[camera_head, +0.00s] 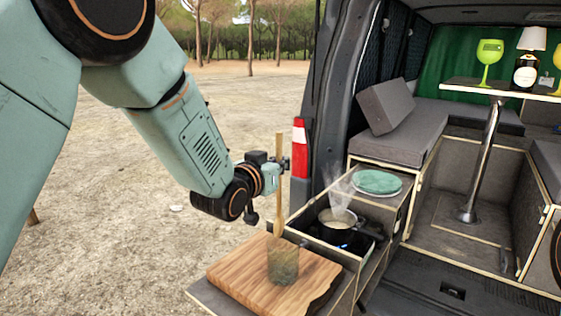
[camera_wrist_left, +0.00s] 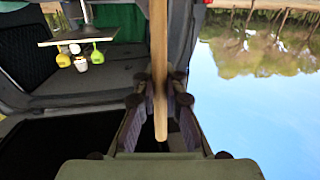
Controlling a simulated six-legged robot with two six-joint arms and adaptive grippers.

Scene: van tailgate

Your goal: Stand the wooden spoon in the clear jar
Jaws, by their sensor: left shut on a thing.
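The wooden spoon (camera_head: 279,205) hangs nearly upright in the head view, bowl end down. My left gripper (camera_head: 279,166) is shut on its handle. In the left wrist view the handle (camera_wrist_left: 159,50) runs between the fingers of my left gripper (camera_wrist_left: 160,100). The clear jar (camera_head: 283,264) stands upright on a wooden cutting board (camera_head: 235,267). The spoon's bowl is right at the jar's rim, over its left part; I cannot tell whether its tip is inside. My right gripper is not in view.
Behind the board, a steaming pot (camera_head: 338,226) sits on a stove in the van's drawer. A table (camera_head: 470,88) with green and yellow goblets stands inside the van. Open ground lies to the left.

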